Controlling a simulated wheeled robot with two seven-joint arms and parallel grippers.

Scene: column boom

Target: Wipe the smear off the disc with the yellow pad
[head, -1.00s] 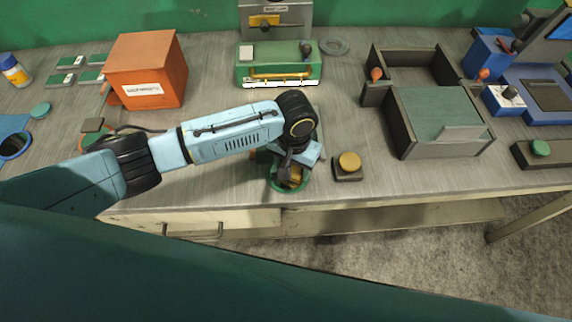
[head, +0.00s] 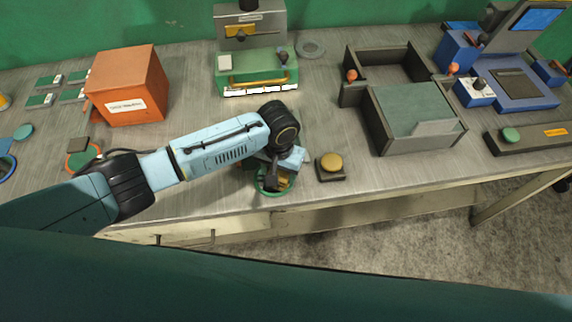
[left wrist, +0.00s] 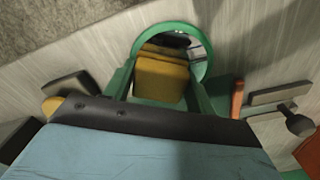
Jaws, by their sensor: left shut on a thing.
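The disc (head: 277,194) has a green rim and lies near the bench's front edge, partly hidden under my left gripper (head: 276,181). In the left wrist view its shiny face shows inside the rim (left wrist: 208,55). The yellow pad (left wrist: 160,78) is between the two green fingers of my left gripper (left wrist: 160,88), which is shut on it. The pad is over the disc's near part; whether it presses on the face I cannot tell. A dark patch (left wrist: 175,40) shows on the disc beyond the pad; I cannot tell smear from reflection. My right gripper is out of view.
A yellow button on a dark base (head: 331,163) stands just right of the disc. An orange box (head: 127,88) stands at the left, a green machine (head: 256,72) behind, and a dark-walled tray (head: 415,112) at the right.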

